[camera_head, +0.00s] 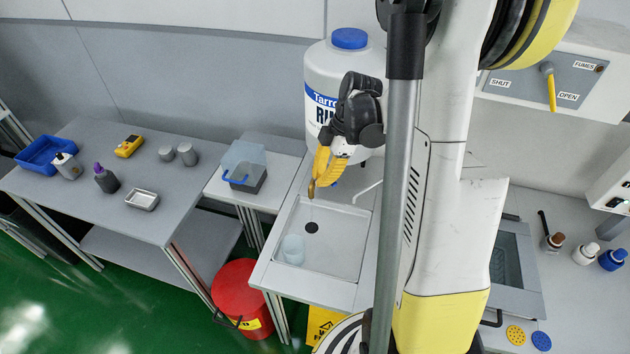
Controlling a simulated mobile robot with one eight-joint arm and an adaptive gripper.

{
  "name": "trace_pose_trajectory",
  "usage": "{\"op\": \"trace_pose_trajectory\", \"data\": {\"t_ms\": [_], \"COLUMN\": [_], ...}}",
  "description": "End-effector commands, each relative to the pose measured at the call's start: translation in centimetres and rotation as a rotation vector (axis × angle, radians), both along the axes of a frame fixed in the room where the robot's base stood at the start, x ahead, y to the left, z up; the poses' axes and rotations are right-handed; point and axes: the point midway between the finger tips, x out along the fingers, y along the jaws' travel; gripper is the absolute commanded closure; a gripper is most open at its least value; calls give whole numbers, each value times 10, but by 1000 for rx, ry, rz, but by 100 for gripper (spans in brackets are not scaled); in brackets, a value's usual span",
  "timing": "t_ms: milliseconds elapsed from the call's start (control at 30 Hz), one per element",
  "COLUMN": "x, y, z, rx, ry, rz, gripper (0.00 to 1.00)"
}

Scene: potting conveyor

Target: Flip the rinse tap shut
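The rinse tank (319,80) is a white container with a blue cap and a blue label, standing at the back of the sink. My gripper (312,188) is in front of the tank's lower part, above the sink, pointing down. Its yellow fingers come together at the tips, and I see nothing held between them. The rinse tap itself is mostly hidden behind my gripper. A small blue part (334,184) shows just right of the fingers; I cannot tell whether it is the tap's lever or whether my gripper touches it.
The sink basin (345,215) has a dark drain and a clear beaker (293,249) in it. A blue-handled clear box (244,172) stands left of the sink. A red bin (238,290) is below. A wall panel (545,79) marked SHUT and OPEN is at upper right.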

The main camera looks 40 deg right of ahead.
Motion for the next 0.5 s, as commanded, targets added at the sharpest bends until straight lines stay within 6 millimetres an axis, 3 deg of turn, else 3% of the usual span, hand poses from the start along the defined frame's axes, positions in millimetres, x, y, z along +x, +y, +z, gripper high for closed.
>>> {"op": "trace_pose_trajectory", "data": {"t_ms": [500], "x": [-6], "y": [-27], "z": [-1], "rx": [-1], "ry": [1], "rz": [-3], "gripper": [100]}}
